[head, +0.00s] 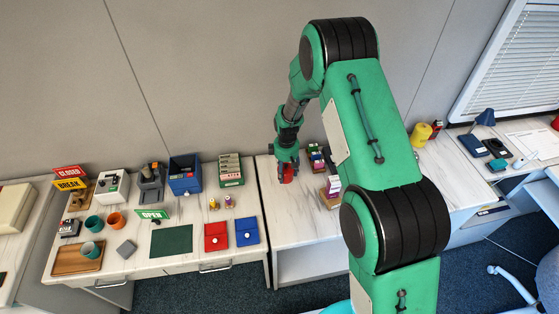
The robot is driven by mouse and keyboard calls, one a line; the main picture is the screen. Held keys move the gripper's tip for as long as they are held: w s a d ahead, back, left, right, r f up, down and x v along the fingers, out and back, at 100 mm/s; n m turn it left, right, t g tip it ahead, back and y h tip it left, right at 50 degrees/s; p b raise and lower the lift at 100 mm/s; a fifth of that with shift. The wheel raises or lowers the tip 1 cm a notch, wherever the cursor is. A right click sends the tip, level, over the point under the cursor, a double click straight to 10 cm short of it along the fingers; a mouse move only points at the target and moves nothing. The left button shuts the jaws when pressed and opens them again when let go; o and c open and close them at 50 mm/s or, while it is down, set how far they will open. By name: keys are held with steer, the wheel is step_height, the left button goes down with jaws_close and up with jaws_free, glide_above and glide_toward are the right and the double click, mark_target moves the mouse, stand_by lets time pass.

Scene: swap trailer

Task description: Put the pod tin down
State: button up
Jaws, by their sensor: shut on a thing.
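My gripper (286,163) is at the end of my green arm, over the left part of the middle counter (265,205). It points down and is shut on a small red thing, which I take to be the pod tin (287,175). The red thing shows only partly below and between the fingers. I cannot tell whether it touches the counter.
Just right of my gripper stand small dark and pink items (316,155). The left counter holds a green mat (171,241), red (216,237) and blue (247,232) pouches, a wooden tray (62,268) and cups. Bare counter shows in front of my gripper.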

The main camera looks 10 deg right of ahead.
steer(key=w, duration=0.8)
steer(key=w+f, duration=0.1)
steer(key=w, duration=0.2)
steer(key=shift+w+a+b, duration=0.3)
steer(key=shift+w, duration=0.1)
steer(key=shift+f, duration=0.1)
steer(key=shift+f, duration=1.65)
steer(key=o, duration=1.7)
steer(key=shift+s+f, duration=0.1)
steer(key=shift+f, duration=0.05)
step_height(320, 180, up, 12)
steer(key=shift+p, duration=0.3)
